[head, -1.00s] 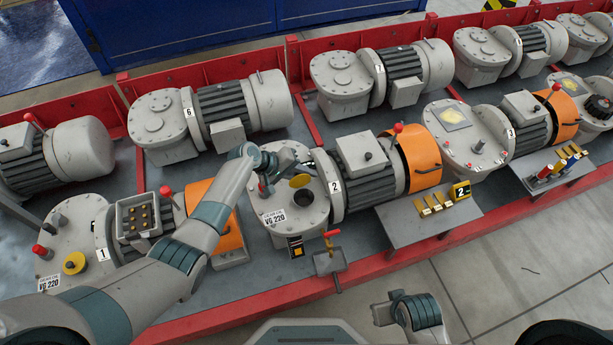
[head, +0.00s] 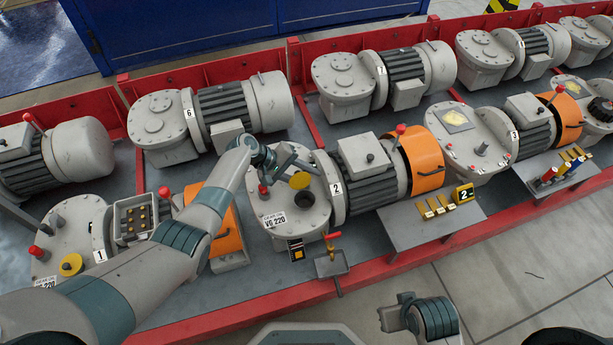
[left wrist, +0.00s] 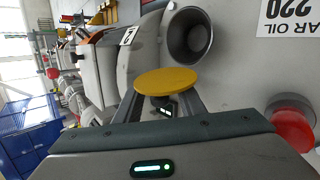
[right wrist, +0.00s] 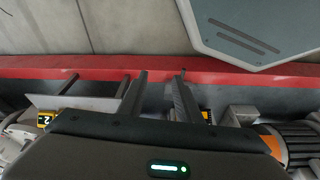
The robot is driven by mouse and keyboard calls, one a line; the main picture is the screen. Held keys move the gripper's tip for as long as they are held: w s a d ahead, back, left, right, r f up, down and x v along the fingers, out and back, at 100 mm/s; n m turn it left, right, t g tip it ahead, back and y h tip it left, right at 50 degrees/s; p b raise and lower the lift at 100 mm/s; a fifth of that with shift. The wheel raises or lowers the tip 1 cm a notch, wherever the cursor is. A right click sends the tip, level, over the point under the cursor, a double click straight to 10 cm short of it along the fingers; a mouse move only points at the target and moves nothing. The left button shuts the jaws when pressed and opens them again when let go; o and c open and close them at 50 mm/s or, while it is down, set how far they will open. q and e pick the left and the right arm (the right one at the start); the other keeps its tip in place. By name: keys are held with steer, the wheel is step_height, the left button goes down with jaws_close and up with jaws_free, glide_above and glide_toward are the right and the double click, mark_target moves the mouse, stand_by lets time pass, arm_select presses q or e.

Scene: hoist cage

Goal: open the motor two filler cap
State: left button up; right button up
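Motor two (head: 365,160) carries a "2" plate, and its grey gear housing (head: 290,222) has a "VG 220" label. Its yellow filler cap (head: 299,180) is off the dark, open filler hole (head: 304,199) and sits just beside and above it. In the left wrist view the cap (left wrist: 168,81) lies across the fingertips, and the open hole (left wrist: 192,38) shows beyond it. My left gripper (left wrist: 162,98) appears closed on the cap; the cap hides the tips and the contact. My right gripper (right wrist: 158,80) is open and empty, in front of the red rail.
A red-topped fitting (head: 263,190) stands left of the hole. A small tray with a red-handled valve (head: 331,262) is at the housing's front. Motor one (head: 75,225) lies under my left arm. A side shelf (head: 430,220) and red rail (head: 400,258) bound the front.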

stand_by(0.3)
